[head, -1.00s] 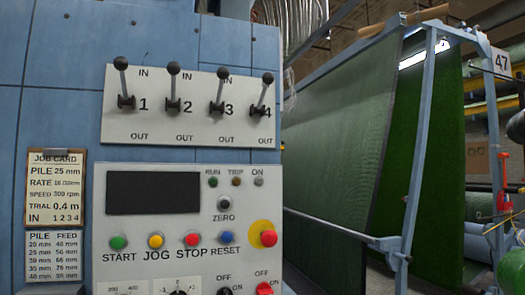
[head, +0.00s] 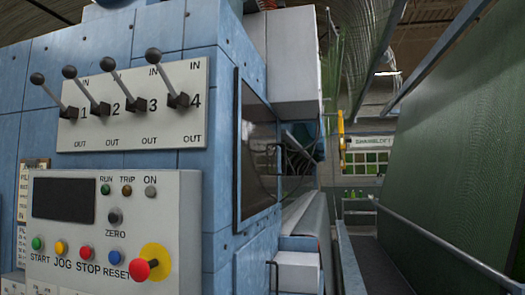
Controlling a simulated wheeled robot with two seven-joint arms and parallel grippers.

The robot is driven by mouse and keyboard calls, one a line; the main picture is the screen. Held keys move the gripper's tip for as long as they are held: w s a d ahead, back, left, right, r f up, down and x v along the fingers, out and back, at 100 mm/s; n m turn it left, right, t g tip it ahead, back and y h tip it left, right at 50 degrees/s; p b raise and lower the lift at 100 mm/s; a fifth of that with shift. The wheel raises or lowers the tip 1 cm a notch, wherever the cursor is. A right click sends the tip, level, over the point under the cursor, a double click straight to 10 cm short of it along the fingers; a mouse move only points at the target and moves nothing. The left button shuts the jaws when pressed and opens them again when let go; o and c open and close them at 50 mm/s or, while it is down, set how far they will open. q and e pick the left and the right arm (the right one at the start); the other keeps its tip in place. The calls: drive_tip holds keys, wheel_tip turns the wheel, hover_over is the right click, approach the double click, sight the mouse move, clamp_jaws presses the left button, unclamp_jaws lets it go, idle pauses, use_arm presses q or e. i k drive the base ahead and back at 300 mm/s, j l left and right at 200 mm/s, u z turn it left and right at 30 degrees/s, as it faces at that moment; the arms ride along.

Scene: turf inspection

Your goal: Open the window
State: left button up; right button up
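A dark, glossy pane (head: 259,150) in a dark frame, which looks like the window, is on the side face of the blue machine (head: 218,100), right of the control panel. I see it at a steep angle. It reflects some of the surroundings, and I cannot tell for sure whether it is shut. A thin dark handle-like bar (head: 284,160) shows by its right edge. Neither of my grippers is in view.
The lever plate (head: 130,128) and control panel (head: 75,235) with a red stop knob (head: 139,270) on yellow stand at left. A white box (head: 297,275) sits low beside the machine. A walkway (head: 377,262) runs between machine and green turf sheet (head: 455,165).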

sight(258, 143)
drive_tip(key=i+l+z, duration=1.05)
drive_tip(key=i+z, duration=0.15)
drive_tip(key=i, duration=0.25)
drive_tip(key=i+u, duration=0.3)
drive_tip(key=i+l+u, duration=0.3)
drive_tip(key=i, duration=0.2)
drive_tip(key=j, duration=0.1)
